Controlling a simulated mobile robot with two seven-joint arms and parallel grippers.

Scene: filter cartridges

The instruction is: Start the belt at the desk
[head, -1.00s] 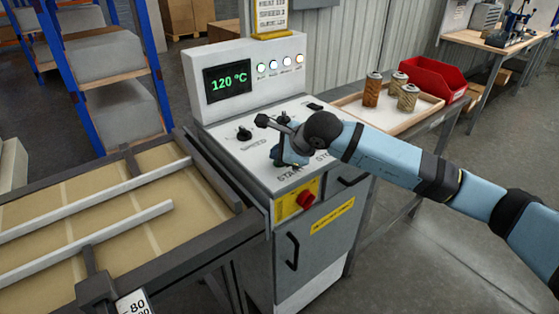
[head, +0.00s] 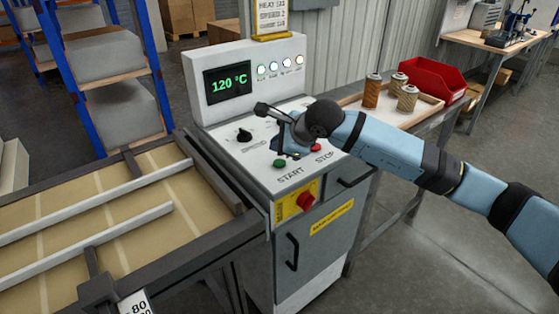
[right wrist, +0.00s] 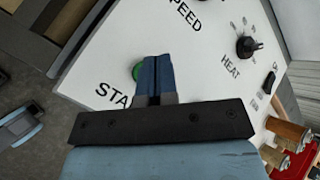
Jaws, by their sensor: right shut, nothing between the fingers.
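The control cabinet (head: 235,175) has a sloped white panel. The green START button (head: 279,163) shows on it above the word START. The red STOP button (head: 316,148) shows partly beside my arm. My right gripper (head: 291,152) is shut and empty just above the panel, beside the START button and seemingly clear of it. In the right wrist view the shut fingers (right wrist: 154,78) partly cover the green button (right wrist: 137,72). The belt (head: 120,213) lies at the left with pale cross lines.
A SPEED knob (head: 243,135) stands left of my gripper. A red emergency knob (head: 305,201) sticks out of the cabinet front. A display (head: 228,83) reads 120 °C. At the right, a tray (head: 429,104) holds several cartridges near a red bin (head: 430,78).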

